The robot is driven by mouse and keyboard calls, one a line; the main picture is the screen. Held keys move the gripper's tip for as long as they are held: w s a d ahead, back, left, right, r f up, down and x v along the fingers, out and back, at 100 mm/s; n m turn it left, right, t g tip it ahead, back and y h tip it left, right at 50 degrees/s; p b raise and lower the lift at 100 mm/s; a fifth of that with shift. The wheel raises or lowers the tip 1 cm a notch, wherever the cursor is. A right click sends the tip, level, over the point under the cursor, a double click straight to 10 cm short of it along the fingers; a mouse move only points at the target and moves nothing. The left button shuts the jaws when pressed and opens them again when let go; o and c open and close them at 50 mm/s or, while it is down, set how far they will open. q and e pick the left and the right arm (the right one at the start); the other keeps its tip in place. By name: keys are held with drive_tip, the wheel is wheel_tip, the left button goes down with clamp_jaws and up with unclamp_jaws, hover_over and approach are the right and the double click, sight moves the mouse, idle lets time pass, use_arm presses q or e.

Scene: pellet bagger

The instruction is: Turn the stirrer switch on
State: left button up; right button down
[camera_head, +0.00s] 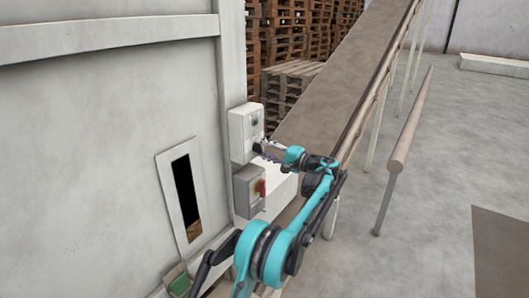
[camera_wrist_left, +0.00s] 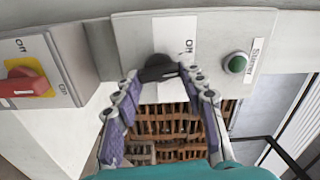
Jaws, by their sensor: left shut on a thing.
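A white control box (camera_head: 241,138) is on the grey machine's post. In the left wrist view its face carries a black rotary knob (camera_wrist_left: 157,68), a white plate with a printed label, and a green button (camera_wrist_left: 237,63) to the right with its own label. My left gripper (camera_head: 263,149) is at the box's lower front. In the left wrist view my left gripper's fingertips (camera_wrist_left: 158,75) are closed around the black knob, partly hiding it. Part of the plate's lettering is hidden, so I cannot tell the knob's setting. My right gripper is not in view.
Below the white box is a grey box (camera_head: 243,192) with a red handle (camera_wrist_left: 26,84) on yellow. A sloping conveyor (camera_head: 340,75) and stacked pallets (camera_head: 290,80) stand behind.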

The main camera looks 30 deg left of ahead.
use_arm(q)
drive_tip(key=shift+f+m+b, duration=0.15)
drive_tip(key=shift+m+b, duration=0.25)
drive_tip(key=shift+m, duration=1.45)
drive_tip(key=shift+f+m+b, duration=0.1)
drive_tip(key=shift+m+b, duration=0.3)
drive_tip(key=shift+m, duration=1.45)
drive_tip(key=o, duration=1.2)
drive_tip(key=shift+c, duration=0.2)
drive_tip(key=shift+d+r, duration=0.1)
drive_tip(key=s+d, duration=0.1)
drive_tip(key=d, duration=1)
drive_tip(key=shift+d, duration=0.4)
